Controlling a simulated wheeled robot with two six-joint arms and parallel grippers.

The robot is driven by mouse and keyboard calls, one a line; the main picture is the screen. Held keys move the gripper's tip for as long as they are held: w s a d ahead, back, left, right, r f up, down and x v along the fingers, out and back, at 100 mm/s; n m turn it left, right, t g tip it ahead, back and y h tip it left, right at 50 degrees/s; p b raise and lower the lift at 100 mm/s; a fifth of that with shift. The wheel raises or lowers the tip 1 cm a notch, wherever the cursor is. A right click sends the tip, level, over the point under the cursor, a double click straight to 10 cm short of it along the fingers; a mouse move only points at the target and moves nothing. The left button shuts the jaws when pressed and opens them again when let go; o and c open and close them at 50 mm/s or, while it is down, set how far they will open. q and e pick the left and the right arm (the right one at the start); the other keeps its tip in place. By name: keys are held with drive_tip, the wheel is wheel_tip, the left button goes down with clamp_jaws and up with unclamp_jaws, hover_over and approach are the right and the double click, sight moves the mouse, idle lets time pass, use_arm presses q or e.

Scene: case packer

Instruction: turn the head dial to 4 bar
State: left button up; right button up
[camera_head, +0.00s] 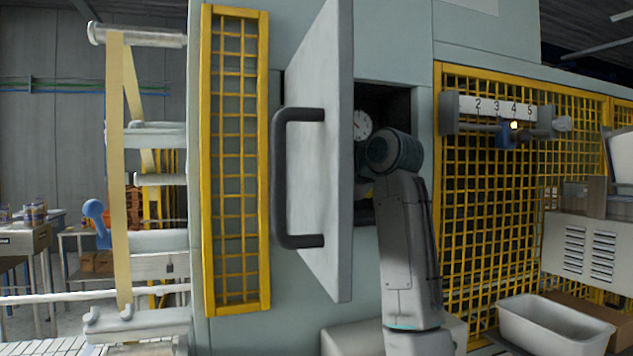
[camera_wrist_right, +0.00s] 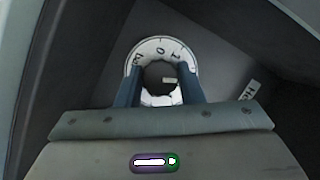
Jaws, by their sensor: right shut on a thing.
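The head dial (camera_wrist_right: 147,49) shows in the right wrist view as a white ring with dark figures, 0 near its top and 1 to the right of it. My right gripper (camera_wrist_right: 160,76) has its two blue fingers on either side of the dark knob in the dial's middle, shut on it. A pale mark shows on the knob. In the head view my right arm reaches into the open cabinet (camera_head: 397,100), and its gripper is hidden. A round white face with a dark needle (camera_head: 363,124) shows inside; I cannot tell whether it is the same dial. My left gripper is out of view.
The grey cabinet door (camera_head: 325,150) with a dark handle (camera_head: 280,180) stands open just left of my arm. A partly hidden label (camera_wrist_right: 248,90) is right of the dial. A 2-to-5 scale (camera_head: 497,107) hangs on the yellow mesh. A white bin (camera_head: 555,325) stands lower right.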

drive_tip(key=m+y+b, duration=0.1)
drive_tip(key=m, duration=0.2)
drive_tip(key=shift+f, duration=0.2)
drive_tip(key=m+t+y+b, duration=0.1)
drive_tip(key=m, duration=0.2)
drive_tip(key=shift+t, duration=0.3)
drive_tip(key=shift+f+m+t+y+b, duration=0.1)
drive_tip(key=shift+m+t+y+b, duration=0.3)
drive_tip(key=shift+m, duration=0.95)
drive_tip(key=shift+m+t+y+b, duration=0.15)
drive_tip(key=shift+m+t, duration=0.45)
drive_tip(key=shift+m, duration=0.75)
drive_tip(key=o, duration=1)
drive_tip(key=shift+c, duration=0.2)
